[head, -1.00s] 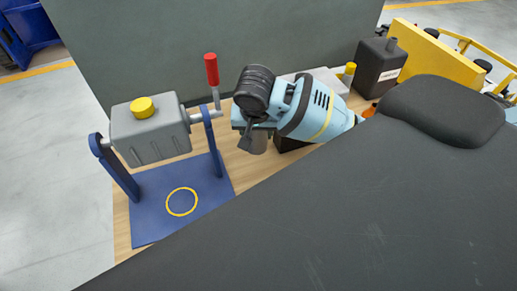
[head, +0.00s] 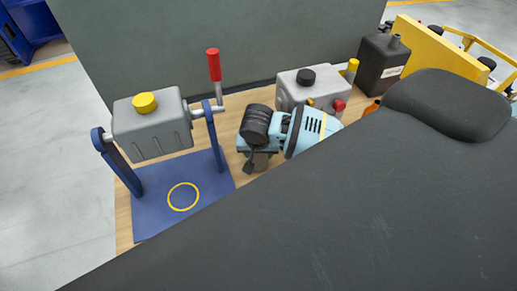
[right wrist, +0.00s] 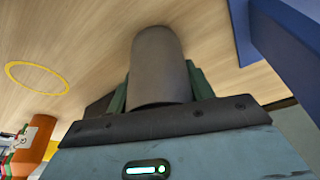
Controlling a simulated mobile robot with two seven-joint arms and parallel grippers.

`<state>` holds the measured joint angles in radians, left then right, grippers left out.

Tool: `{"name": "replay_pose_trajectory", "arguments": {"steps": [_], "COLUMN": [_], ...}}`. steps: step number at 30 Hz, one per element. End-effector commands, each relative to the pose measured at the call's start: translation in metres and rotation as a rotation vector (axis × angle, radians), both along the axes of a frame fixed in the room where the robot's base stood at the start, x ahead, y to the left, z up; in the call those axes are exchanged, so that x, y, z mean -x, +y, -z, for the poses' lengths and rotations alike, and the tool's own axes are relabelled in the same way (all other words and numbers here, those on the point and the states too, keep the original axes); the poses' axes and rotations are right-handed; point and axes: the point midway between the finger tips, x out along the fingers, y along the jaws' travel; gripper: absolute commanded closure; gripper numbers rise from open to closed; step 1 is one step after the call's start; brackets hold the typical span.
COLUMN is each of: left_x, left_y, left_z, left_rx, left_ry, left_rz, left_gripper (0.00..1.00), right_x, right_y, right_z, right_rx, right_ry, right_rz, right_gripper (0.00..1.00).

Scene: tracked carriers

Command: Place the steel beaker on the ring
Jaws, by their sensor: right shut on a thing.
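My right gripper (head: 258,146) is shut on the steel beaker (head: 261,162), above the wooden bench, right of the blue stand. In the right wrist view the beaker (right wrist: 160,65) is a plain grey cylinder between the fingers (right wrist: 158,88). I cannot tell if it touches the bench. One yellow ring (head: 183,184) is marked on the stand's blue base plate. The right wrist view shows a yellow ring (right wrist: 67,83) on bare wood, near an orange bottle (right wrist: 35,140); this ring is hidden in the head view. My left gripper is not in view.
The blue stand (head: 140,215) carries a grey canister (head: 150,120) with a yellow cap and a red-handled crank (head: 214,66). A grey box with a black knob (head: 318,86) and a black jug (head: 381,60) stand at the back. A dark panel (head: 240,40) rises behind the bench.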

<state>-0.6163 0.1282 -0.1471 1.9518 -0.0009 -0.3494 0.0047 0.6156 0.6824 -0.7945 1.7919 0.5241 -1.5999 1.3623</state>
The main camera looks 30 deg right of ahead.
Motion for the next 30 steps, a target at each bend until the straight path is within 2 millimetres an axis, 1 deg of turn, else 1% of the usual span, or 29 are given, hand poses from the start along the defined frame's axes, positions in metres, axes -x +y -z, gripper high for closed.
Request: {"name": "replay_pose_trajectory", "arguments": {"steps": [11, 12, 16, 25, 28, 30], "left_x": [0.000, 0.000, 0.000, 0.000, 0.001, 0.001], "left_y": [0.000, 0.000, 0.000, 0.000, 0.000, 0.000], "left_z": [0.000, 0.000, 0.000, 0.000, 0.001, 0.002], "left_rx": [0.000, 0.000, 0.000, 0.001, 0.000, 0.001], "left_ry": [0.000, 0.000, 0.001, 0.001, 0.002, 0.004], "left_rz": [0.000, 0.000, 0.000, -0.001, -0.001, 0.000], "left_gripper": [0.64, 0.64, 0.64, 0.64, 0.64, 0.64], "right_x": [0.000, 0.000, 0.000, 0.000, 0.000, 0.002], "right_y": [0.001, 0.001, 0.000, 0.000, 0.000, 0.002], "right_z": [0.003, 0.003, 0.003, 0.002, -0.003, -0.011], "right_rx": [-0.002, -0.002, -0.001, 0.000, 0.001, -0.001], "right_ry": [-0.001, -0.001, -0.001, -0.001, -0.001, -0.002], "right_rz": [-0.001, -0.001, 0.000, 0.000, -0.001, -0.002], "right_gripper": [0.73, 0.44, 0.27, 0.26, 0.26, 0.26]}}
